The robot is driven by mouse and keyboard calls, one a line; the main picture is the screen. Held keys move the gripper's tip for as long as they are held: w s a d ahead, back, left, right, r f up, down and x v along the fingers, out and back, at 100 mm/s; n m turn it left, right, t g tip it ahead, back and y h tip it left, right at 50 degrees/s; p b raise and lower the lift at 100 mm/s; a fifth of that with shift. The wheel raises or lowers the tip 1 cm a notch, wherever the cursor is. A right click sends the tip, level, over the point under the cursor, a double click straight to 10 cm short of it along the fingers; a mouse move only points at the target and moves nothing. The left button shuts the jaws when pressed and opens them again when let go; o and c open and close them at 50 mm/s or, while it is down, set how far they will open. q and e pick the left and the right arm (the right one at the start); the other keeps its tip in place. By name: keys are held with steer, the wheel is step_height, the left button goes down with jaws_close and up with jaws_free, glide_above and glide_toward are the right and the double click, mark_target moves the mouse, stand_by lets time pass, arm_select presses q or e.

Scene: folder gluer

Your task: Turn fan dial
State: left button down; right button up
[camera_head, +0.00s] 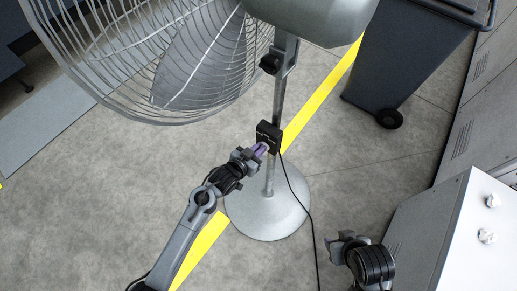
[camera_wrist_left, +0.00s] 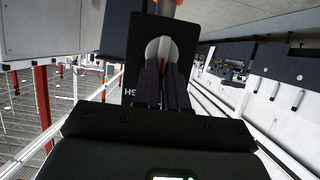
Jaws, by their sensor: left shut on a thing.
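The pedestal fan (camera_head: 280,100) stands on the floor with a black control box (camera_head: 268,133) on its pole. In the left wrist view, the round grey dial (camera_wrist_left: 152,48) is on the face of that black box, which also shows there (camera_wrist_left: 140,32). My left gripper (camera_head: 260,149) is at the front of the box. Its dark fingers (camera_wrist_left: 161,80) are shut on the dial and cover its lower part. The dial is hidden in the head view. My right gripper (camera_head: 341,242) is away from the fan at lower right, and its finger gap is unclear.
The wire fan cage (camera_head: 130,85) is above and left of my left arm. A black cable (camera_head: 303,205) hangs from the box to the floor. A dark wheeled bin (camera_head: 405,55) stands at upper right, and a white-topped cabinet (camera_head: 480,240) at right. Grey floor lies open around the fan base.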

arm_select(q)
steer(key=shift+w+a+f+n+g+h+p, duration=0.25)
steer(key=shift+n+h+p, duration=0.35)
steer(key=shift+n, duration=0.45)
steer(key=shift+w+a+n+g+h+p, duration=0.1)
steer(key=shift+a+n+g+h+p, duration=0.25)
steer(key=shift+n+h+p, duration=0.45)
steer(key=shift+w+a+f+n+g+h+p, duration=0.25)
steer(key=shift+n+h, duration=0.25)
steer(key=shift+n, duration=0.75)
steer(key=c, duration=1.2)
jaws_free()
steer(key=shift+r, duration=0.1)
